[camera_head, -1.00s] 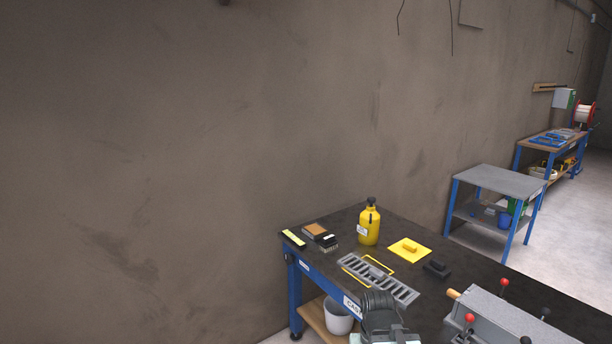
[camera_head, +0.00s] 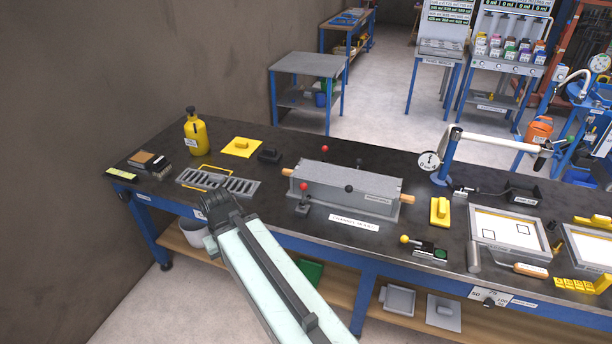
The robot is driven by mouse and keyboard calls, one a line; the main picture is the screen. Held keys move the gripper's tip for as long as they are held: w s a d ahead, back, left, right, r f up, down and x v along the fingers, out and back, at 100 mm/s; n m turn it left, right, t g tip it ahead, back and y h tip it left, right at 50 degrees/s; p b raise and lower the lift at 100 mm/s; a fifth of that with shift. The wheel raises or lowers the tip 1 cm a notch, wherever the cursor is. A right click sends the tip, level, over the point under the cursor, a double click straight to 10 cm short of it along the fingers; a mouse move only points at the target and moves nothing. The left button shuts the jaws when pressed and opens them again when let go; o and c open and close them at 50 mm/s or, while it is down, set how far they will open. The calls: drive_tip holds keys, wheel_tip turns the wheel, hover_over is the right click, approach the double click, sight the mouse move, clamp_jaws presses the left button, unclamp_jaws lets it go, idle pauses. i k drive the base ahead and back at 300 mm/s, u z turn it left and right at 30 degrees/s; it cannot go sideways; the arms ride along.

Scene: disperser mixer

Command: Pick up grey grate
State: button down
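The grey grate (camera_head: 238,185) lies flat on the left part of the dark workbench top (camera_head: 330,150), close to its front edge. It is a long slotted plate. A thin yellow frame (camera_head: 216,168) lies at or under its far side; I cannot tell which. My gripper (camera_head: 224,205) is the dark end of my pale arm, just in front of the grate in the picture. Its fingers are not clear, so I cannot tell whether it is open, nor whether it touches the grate.
A yellow bottle (camera_head: 196,136), a yellow float (camera_head: 242,147) and a black block (camera_head: 270,156) stand behind the grate. Small boxes (camera_head: 150,160) lie to its left.

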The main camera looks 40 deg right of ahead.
sight(213, 177)
drive_tip(key=k, duration=1)
drive_tip(key=z, duration=0.45)
drive_tip(key=i, duration=1.8)
drive_tip(key=u, duration=2.7)
